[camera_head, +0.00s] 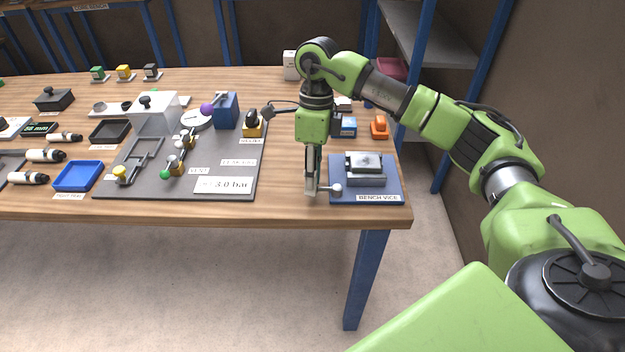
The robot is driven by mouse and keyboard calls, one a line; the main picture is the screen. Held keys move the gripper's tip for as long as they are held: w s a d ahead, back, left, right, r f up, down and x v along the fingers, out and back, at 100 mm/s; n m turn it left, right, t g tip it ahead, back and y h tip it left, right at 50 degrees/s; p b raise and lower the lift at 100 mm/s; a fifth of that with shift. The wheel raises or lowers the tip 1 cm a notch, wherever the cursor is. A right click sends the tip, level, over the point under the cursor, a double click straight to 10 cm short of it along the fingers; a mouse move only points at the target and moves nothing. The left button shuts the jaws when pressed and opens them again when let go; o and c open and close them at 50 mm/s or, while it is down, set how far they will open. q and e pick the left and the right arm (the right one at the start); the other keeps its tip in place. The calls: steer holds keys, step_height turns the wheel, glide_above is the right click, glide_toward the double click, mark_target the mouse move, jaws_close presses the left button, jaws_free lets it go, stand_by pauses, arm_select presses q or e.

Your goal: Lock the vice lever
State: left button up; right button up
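The bench vice (366,167) is a grey block with dark jaws on a blue base plate (348,168) labelled "BENCH VICE", near the table's front right corner. Its lever (336,188) shows as a pale rounded knob with a short rod at the left front of the vice. My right gripper (312,190) points down just left of the knob, its fingertips about level with it. I see the fingers nearly edge-on, so their gap is hidden. I cannot tell whether they touch the lever. My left gripper is not in view.
A grey panel (225,150) with valves, a clear-lidded box and a "3.0 bar" label lies left of my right gripper. Small blue (346,127) and orange (379,126) items stand behind the vice. The table's front edge runs close before it.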

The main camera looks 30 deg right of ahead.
step_height(320, 180, up, 11)
steer(key=w+d, duration=0.1)
steer(key=shift+w+d, duration=0.2)
steer(key=shift+w, duration=0.05)
stand_by(0.5)
